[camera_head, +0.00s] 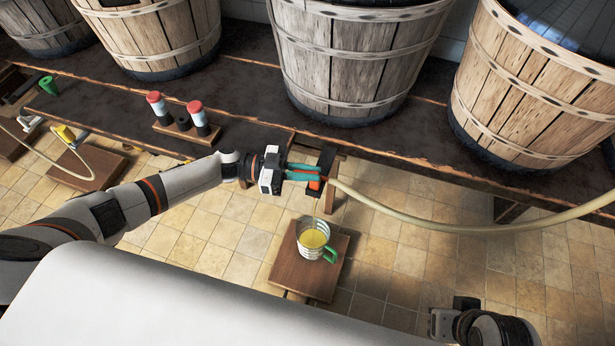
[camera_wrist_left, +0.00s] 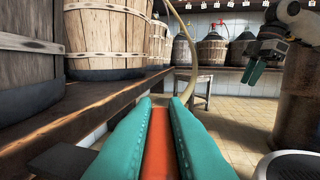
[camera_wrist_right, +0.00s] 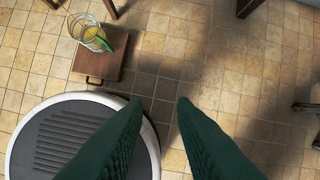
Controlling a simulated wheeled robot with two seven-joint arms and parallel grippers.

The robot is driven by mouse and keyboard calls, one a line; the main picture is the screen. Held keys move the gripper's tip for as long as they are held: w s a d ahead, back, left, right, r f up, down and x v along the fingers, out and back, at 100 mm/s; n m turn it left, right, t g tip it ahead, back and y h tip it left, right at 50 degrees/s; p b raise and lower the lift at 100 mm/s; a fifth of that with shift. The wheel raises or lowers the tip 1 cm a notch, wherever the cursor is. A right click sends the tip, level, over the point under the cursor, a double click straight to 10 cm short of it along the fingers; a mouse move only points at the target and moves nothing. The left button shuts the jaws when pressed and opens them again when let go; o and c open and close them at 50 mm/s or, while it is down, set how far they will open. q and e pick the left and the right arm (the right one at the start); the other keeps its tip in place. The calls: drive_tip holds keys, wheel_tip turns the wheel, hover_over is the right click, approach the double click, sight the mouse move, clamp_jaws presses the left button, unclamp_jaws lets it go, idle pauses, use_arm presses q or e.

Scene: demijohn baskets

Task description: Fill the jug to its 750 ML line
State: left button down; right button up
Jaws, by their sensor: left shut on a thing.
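The clear jug (camera_head: 303,231) with a green handle stands upright on a low wooden stool (camera_head: 318,281) and holds yellow liquid. It also shows in the right wrist view (camera_wrist_right: 82,30); its markings are too small to read. My left gripper (camera_head: 318,175) is shut on an orange clip (camera_head: 315,184) at the end of a pale hose (camera_head: 440,227), above and behind the jug. The teal fingers flank the orange clip (camera_wrist_left: 157,145) in the left wrist view. The hose outlet is hidden. My right gripper (camera_wrist_right: 155,105) is open and empty, apart from the jug.
Large basket-covered demijohns (camera_head: 355,50) stand along the dark bench (camera_head: 250,100). A block with two red-topped bottles (camera_head: 197,112) and a green funnel-like piece (camera_head: 48,84) sit on it. A second hose with a yellow clip (camera_head: 66,134) lies at left. Tiled floor (camera_head: 390,280) is open right of the stool.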

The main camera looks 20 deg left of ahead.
use_arm(q)
drive_tip(key=shift+w+f+m+g+b, duration=0.15)
drive_tip(key=shift+m+g+b, duration=0.45)
drive_tip(key=shift+g+b, duration=0.3)
drive_tip(key=shift+m+g+b, duration=0.5)
drive_tip(key=shift+g, duration=0.7)
use_arm(e)
drive_tip(key=w+a+r+t+y, duration=0.1)
drive_tip(key=w+a+r+t, duration=0.1)
drive_tip(key=w, duration=0.4)
drive_tip(key=w+a+r+t+y, duration=0.1)
drive_tip(key=w+a+r+t, duration=0.1)
drive_tip(key=w+r+t, duration=0.2)
drive_tip(key=shift+w+a+r+t, duration=0.15)
drive_tip(key=shift+w+a+t, duration=0.1)
drive_tip(key=shift+w+t, duration=1.1)
drive_tip(key=shift+s, duration=0.2)
use_arm(q)
drive_tip(key=c, duration=1.4)
unclamp_jaws()
drive_tip(key=shift+c, duration=0.2)
